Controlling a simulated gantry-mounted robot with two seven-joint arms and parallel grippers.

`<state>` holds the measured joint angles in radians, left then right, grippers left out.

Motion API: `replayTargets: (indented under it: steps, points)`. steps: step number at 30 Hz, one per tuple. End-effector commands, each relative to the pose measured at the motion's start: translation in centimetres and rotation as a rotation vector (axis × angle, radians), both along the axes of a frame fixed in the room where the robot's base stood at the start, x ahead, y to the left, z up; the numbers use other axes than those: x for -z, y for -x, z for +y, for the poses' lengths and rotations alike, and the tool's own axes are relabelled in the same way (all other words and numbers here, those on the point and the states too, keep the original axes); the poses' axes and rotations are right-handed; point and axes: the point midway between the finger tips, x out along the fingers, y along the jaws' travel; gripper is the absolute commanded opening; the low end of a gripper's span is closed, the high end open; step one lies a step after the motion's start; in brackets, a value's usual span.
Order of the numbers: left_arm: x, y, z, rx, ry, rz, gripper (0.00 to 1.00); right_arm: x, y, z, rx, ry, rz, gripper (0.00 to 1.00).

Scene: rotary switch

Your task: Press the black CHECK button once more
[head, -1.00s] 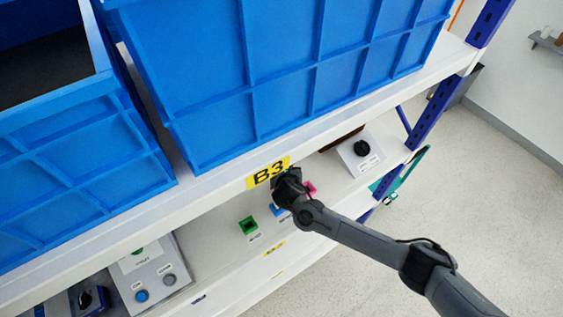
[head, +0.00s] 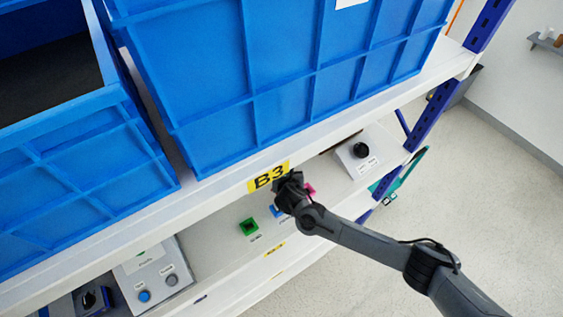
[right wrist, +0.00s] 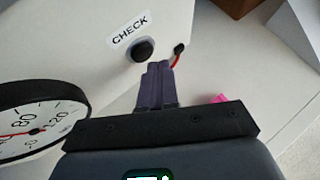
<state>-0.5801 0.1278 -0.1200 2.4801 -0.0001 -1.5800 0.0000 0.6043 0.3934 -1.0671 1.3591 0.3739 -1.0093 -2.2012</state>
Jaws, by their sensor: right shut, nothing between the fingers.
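The black CHECK button (right wrist: 143,50) sits on a white panel in the right wrist view, beside a label reading CHECK (right wrist: 130,28). My right gripper (right wrist: 159,66) is shut and empty, with its fingertips just below the button in the picture. I cannot tell whether they touch it. In the head view my right gripper (head: 287,185) is at the shelf edge by the yellow B3 label, and the button is hidden there. My left gripper is not in view.
A round gauge (right wrist: 38,120) stands left of my fingers, and a red wire with a black end (right wrist: 180,49) is right of the button. Blue crates (head: 280,80) fill the upper shelf. A black rotary knob (head: 361,150) and a green block (head: 248,227) are on the lower shelf.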

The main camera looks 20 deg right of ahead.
Motion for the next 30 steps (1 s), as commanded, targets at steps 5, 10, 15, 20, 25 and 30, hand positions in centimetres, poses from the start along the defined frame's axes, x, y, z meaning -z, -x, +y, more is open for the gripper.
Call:
replayTargets:
  steps: [5,10,15,20,25,30]
  points:
    - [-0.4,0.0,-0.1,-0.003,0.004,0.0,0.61,0.0,0.3,-0.1,0.001,-0.001,0.0,0.0]
    - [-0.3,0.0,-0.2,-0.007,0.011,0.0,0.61,0.0,0.3,-0.1,0.001,-0.001,0.0,0.0]
    - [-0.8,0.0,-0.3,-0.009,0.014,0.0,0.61,-0.1,0.6,-0.2,0.001,0.001,0.0,0.0]
    - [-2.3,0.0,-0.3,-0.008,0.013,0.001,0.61,-0.4,1.8,-0.6,-0.002,0.002,0.002,0.0]
    - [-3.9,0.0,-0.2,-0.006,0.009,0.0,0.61,-0.4,3.4,-1.1,-0.001,0.001,0.001,0.0]
    - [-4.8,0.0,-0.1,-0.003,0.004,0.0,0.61,-0.2,4.6,-1.5,0.0,0.001,0.001,0.0]
